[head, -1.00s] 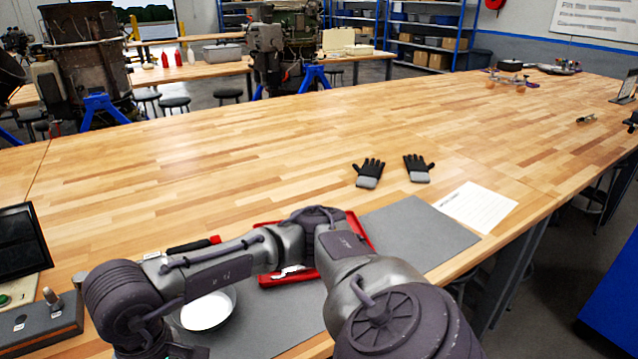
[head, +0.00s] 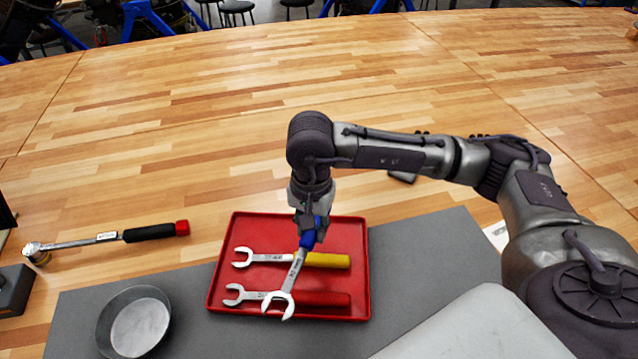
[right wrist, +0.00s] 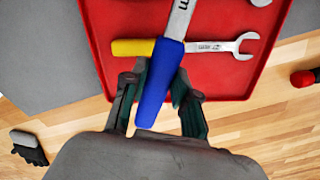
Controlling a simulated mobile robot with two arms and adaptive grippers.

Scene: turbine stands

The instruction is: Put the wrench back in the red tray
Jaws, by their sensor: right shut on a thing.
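The blue-handled wrench (head: 296,268) hangs tilted from my right gripper (head: 309,224), its open-ended head pointing down over the red tray (head: 222,270). My right gripper is shut on its blue handle, which also shows between the fingers in the right wrist view (right wrist: 161,82). The wrench crosses in front of a yellow-handled wrench (head: 328,260) and a red-handled wrench (head: 325,298), both lying in the tray. I cannot tell whether the blue wrench touches them or the tray. My left gripper is not in view.
The tray stands on a grey mat (head: 430,250). A round metal bowl (head: 136,322) is at the mat's left. A ratchet with a black and red handle (head: 110,236) lies left of the tray. The wooden bench behind is mostly clear.

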